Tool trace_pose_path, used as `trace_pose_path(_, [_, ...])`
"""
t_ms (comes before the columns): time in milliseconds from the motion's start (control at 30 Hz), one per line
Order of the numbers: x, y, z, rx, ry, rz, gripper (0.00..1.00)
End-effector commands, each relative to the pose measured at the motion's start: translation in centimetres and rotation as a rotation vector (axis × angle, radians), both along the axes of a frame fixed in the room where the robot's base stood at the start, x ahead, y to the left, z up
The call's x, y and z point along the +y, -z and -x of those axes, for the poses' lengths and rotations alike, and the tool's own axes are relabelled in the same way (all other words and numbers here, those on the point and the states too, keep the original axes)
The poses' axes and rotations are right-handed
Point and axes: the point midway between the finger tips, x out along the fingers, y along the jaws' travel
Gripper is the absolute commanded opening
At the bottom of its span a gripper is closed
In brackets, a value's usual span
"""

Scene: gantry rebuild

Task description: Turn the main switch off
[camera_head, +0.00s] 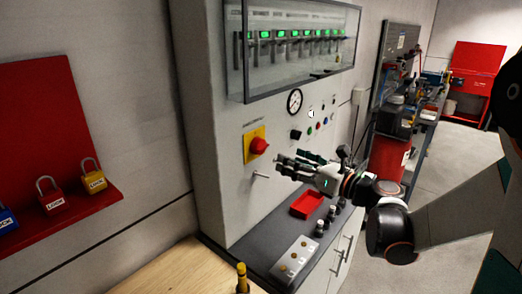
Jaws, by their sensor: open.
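The main switch is a red rotary knob (259,146) on a yellow plate (249,154), mounted on the front of the grey panel (212,120). A small label above it is too small to read. The knob's exact turn position is hard to tell. My gripper (279,164) is open and empty, just right of and slightly below the knob. Its fingers point left toward the panel and appear apart from the knob. My arm comes in from the right.
A glass-fronted case (300,50) juts out above. A gauge (295,101) and small buttons sit right of the switch. A red tray (307,204) lies on the dark counter. Padlocks (93,176) stand on a red board at left.

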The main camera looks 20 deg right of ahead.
Motion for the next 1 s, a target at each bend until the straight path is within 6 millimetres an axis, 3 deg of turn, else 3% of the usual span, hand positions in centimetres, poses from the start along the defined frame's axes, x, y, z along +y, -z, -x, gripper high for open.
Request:
trace_pose_path(500, [5.2, 0.1, -8.2, -0.001, -0.004, 0.003, 0.64])
trace_pose_path(700, [6.1, 0.1, -9.6, 0.000, -0.002, 0.003, 0.64])
trace_pose_path(1000, [6.2, 0.0, -10.0, -0.001, 0.000, 0.003, 0.64])
